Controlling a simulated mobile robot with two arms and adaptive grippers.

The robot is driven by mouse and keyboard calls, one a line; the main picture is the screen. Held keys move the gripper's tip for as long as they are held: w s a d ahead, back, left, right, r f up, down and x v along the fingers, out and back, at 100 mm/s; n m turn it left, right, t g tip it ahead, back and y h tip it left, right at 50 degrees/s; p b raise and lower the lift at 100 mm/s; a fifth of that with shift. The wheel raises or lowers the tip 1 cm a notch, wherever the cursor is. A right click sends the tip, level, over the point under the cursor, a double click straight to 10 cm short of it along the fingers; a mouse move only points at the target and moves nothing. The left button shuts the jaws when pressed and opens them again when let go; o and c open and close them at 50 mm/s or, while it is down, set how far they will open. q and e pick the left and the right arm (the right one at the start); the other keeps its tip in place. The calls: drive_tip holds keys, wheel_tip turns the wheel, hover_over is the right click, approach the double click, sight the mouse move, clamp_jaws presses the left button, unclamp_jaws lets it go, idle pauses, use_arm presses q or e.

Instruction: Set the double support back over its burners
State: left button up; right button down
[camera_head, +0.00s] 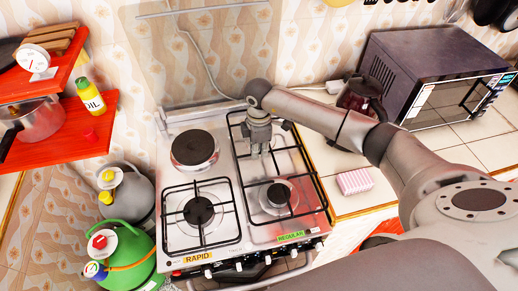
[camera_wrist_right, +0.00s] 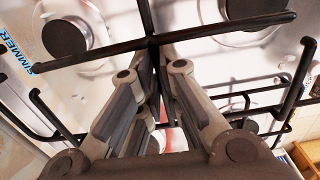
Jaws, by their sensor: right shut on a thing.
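The double support (camera_head: 241,188) is a long black wire grate over the right half of the white stove (camera_head: 220,135). My right gripper (camera_head: 261,153) is shut on one of its bars near the middle crossing. In the wrist view the double support (camera_wrist_right: 220,28) spans the frame, and my right gripper's fingers (camera_wrist_right: 158,75) pinch a bar. The front right burner (camera_head: 277,194) shows beneath the grate. The rear right burner is mostly hidden by the gripper. I cannot tell whether the grate's feet touch the stove top. My left gripper is not in view.
A single support (camera_head: 166,215) covers the front left burner; a dark hot plate (camera_head: 193,149) sits behind it. A pink sponge (camera_head: 354,181), a dark jug (camera_head: 357,97) and a microwave (camera_head: 430,75) are on the right counter.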

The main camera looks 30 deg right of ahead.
sight(259, 169)
drive_tip(key=shift+f, duration=0.1)
drive_tip(key=shift+f+b, duration=2.35)
drive_tip(key=shift+f, duration=0.75)
drive_tip(key=shift+f, duration=0.1)
drive_tip(key=c, duration=1.6)
unclamp_jaws()
drive_tip(key=shift+o, duration=0.4)
drive_tip(key=shift+f+b, duration=0.1)
drive_tip(key=shift+b, duration=0.2)
